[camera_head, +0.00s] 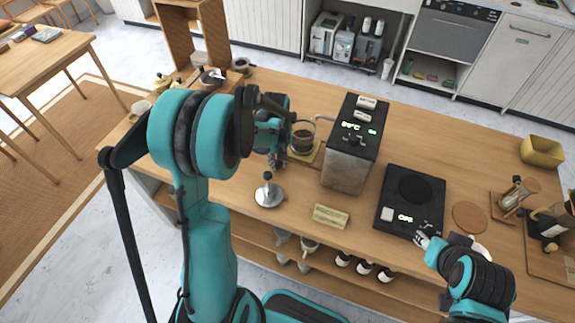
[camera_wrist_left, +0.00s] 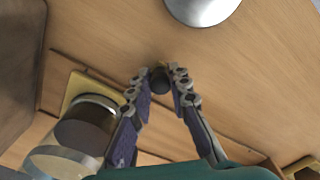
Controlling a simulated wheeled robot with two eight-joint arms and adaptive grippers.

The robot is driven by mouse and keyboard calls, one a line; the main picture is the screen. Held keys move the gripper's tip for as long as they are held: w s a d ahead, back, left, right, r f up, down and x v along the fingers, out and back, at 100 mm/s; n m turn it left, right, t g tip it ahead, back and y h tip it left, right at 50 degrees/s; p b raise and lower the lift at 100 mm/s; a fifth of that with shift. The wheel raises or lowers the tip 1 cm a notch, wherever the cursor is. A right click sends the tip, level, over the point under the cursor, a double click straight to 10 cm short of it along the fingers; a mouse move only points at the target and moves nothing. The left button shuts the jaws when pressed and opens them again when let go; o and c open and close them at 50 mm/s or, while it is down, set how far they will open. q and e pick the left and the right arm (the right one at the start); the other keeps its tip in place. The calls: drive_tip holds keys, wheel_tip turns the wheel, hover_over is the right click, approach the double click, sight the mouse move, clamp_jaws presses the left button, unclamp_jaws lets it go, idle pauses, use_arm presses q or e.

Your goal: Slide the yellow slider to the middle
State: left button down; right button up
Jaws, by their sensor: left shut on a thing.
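My left gripper (camera_head: 275,160) is over the counter, left of the coffee machine and just beyond the metal tamper (camera_head: 268,195). In the left wrist view, its fingertips (camera_wrist_left: 160,79) are closed on a small dark round knob with a yellowish bit at its top. What lies under the knob is hidden. A flat yellow plate (camera_head: 303,157) carries a glass of dark coffee (camera_head: 303,136); it also shows in the wrist view (camera_wrist_left: 73,88). I cannot tell whether this plate is the slider. My right gripper (camera_head: 422,239) is at the black scale's front edge, its fingers too small to read.
The coffee machine (camera_head: 348,165) stands right of the glass. The black scale (camera_head: 398,222) lies farther right, with a cork coaster (camera_head: 469,217) beside it. A yellowish block (camera_head: 330,216) lies near the front edge. Bare counter surrounds the tamper.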

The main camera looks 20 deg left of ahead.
use_arm(q)
drive_tip(key=a, duration=1.4)
drive_tip(key=shift+s+b, duration=0.35)
drive_tip(key=shift+s, duration=0.05)
drive_tip(key=c, duration=1.4)
unclamp_jaws()
wheel_tip(320, 180, up, 12)
drive_tip(key=shift+d, duration=0.15)
